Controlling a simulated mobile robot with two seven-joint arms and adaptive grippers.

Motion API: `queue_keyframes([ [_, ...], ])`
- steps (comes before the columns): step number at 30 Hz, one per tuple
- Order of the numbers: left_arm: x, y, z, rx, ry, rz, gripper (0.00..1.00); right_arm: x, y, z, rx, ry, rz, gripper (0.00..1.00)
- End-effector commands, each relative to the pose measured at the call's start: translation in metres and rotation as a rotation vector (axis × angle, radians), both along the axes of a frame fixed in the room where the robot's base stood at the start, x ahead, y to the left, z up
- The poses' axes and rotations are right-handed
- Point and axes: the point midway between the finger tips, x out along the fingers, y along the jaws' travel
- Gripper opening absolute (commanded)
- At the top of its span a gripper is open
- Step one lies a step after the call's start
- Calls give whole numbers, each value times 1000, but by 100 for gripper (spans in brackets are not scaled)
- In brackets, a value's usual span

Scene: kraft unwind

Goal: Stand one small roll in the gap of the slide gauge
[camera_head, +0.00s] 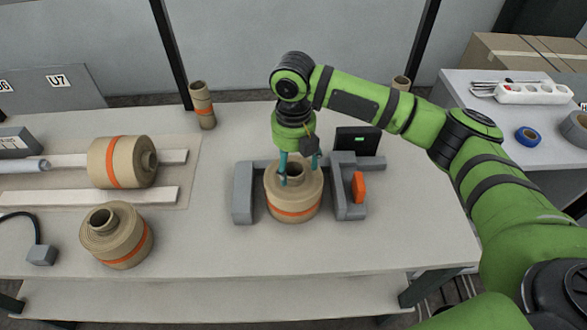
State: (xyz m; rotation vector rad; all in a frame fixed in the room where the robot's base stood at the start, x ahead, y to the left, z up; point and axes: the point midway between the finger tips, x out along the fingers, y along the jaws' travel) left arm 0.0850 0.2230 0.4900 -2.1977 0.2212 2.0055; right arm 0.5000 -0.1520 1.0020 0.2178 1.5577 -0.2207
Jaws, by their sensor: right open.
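A small kraft roll (294,198) with an orange band stands upright between the two grey jaws of the slide gauge (243,195). The gauge has an orange knob (358,187) on its right jaw. My right gripper (298,177) is open at the top of this roll, its fingers pointing down near the core hole; the picture does not show clearly whether they touch it. A second roll (117,236) stands at the front left. A third roll (122,162) lies on its side on the rail at the left. My left gripper is not in view.
A narrow kraft tube (202,106) stands at the back of the table (210,255), and another tube top (401,83) shows behind my arm. A dark display box (358,141) stands behind the gauge. The table front is clear. A side table (540,135) holds a power strip and tape.

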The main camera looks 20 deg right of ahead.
Motion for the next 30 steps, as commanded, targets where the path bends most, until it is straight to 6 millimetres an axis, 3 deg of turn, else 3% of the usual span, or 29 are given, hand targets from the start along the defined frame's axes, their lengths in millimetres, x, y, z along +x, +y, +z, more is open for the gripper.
queue_keyframes([
  [6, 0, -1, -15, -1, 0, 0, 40, 1, 1, 47, 2, -6, 2, 75],
  [13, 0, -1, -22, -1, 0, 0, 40, 1, 1, 86, 1, -2, 0, 75],
  [18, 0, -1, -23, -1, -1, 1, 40, 0, 1, 98, 1, 0, 1, 75],
  [30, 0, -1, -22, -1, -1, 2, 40, 0, 1, 99, 1, 0, 1, 75],
])
